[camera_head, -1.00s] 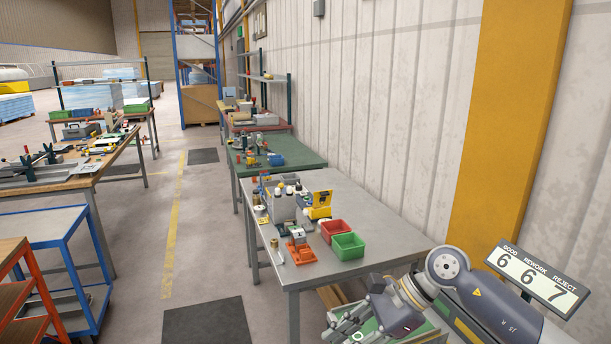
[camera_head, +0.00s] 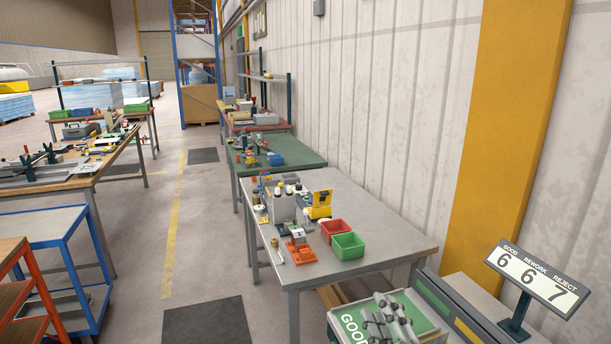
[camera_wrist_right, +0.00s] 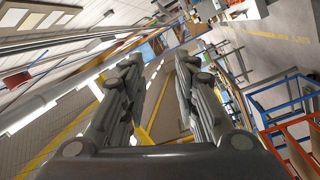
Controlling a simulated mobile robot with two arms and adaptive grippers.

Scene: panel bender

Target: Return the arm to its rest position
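My right gripper (camera_head: 375,309) shows at the bottom of the head view, its grey fingers in front of the green GOOD tray (camera_head: 345,324). The rest of that arm is below the frame. In the right wrist view both fingers (camera_wrist_right: 158,64) stand apart with an empty gap between them, pointing out over the hall. Nothing is held. My left gripper is in neither view.
A counter sign (camera_head: 538,278) reading 6, 6, 7 stands right of the tray. A grey table (camera_head: 375,225) holds a red bin (camera_head: 335,231), a green bin (camera_head: 348,246) and tools. A blue trolley (camera_head: 45,224) stands left.

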